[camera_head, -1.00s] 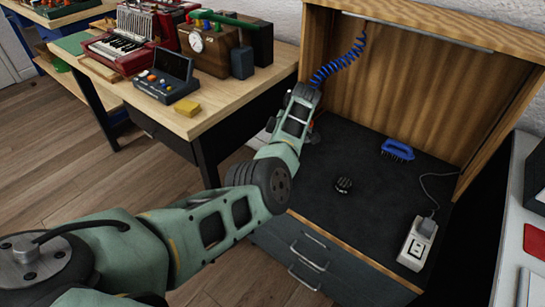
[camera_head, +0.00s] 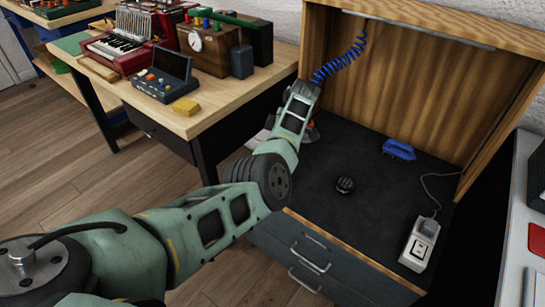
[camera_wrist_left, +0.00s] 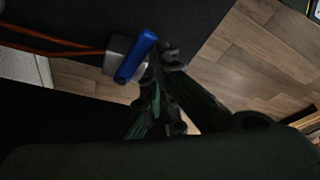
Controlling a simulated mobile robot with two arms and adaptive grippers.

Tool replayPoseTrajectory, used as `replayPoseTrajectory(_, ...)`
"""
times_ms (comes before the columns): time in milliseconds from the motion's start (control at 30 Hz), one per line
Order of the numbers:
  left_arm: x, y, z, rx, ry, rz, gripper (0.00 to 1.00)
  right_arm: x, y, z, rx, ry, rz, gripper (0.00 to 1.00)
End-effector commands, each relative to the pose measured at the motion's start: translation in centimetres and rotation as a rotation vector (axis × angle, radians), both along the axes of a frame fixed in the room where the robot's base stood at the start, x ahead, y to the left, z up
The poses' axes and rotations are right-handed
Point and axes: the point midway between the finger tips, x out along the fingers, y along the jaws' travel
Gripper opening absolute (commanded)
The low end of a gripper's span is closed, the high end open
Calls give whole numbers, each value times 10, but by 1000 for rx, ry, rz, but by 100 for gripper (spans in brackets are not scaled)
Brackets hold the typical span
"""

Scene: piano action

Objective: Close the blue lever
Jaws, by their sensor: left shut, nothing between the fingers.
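The blue lever (camera_wrist_left: 136,57) shows in the left wrist view, slanted, on a grey metal valve body (camera_wrist_left: 116,50) with orange-brown pipes (camera_wrist_left: 50,38) running to the left. My left gripper (camera_wrist_left: 170,57) is shut and empty. Its fingertips are just right of the lever's upper end; I cannot tell whether they touch it. In the head view my left arm reaches to the left side of the wooden cabinet; its wrist hides the fingers, and I cannot make out the lever there. My right gripper is not in view.
A blue coiled hose (camera_head: 340,62) hangs near my left wrist. A cluttered wooden table (camera_head: 225,95) stands at left.

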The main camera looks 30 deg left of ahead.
Motion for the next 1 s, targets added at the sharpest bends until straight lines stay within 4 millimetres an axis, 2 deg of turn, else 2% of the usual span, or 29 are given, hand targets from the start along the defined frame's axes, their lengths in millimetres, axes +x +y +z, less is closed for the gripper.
replayPoseTrajectory(400, 2, 2, 0, 0, 1, 0, 0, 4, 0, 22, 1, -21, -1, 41)
replayPoseTrajectory(833, 1, 4, 1, 0, 1, 0, 0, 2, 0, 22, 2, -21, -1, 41)
replayPoseTrajectory(1000, -2, 11, 2, 0, 0, 0, 0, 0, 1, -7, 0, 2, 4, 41)
